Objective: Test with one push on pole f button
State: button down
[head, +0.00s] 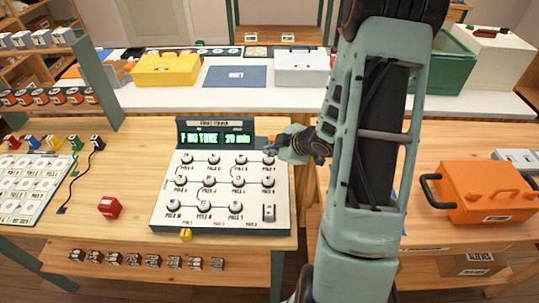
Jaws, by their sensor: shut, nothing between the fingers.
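A grey-white test box (222,192) stands on the wooden bench, with several round buttons in rows and small pole labels too small to read surely. I cannot tell which button is pole f. Its green display (216,138) appears to read "F NO TONE" and "20 min". My gripper (268,148) is shut and empty at the box's upper right corner, close above the right end of the top row. Whether it touches a button there is hidden by the fingers.
A red block (110,207) and a black cable (80,175) lie left of the box. An orange toolbox (484,190) stands at the right. A white shelf (203,101) behind holds a yellow case (165,69).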

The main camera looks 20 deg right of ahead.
aim_at(270, 158)
notch_tip(270, 158, up, 6)
jog(key=p, duration=0.5)
jog(key=shift+r+p, duration=0.1)
jog(key=shift+p, duration=0.25)
jog(key=shift+w, duration=0.1)
dwell(0.4)
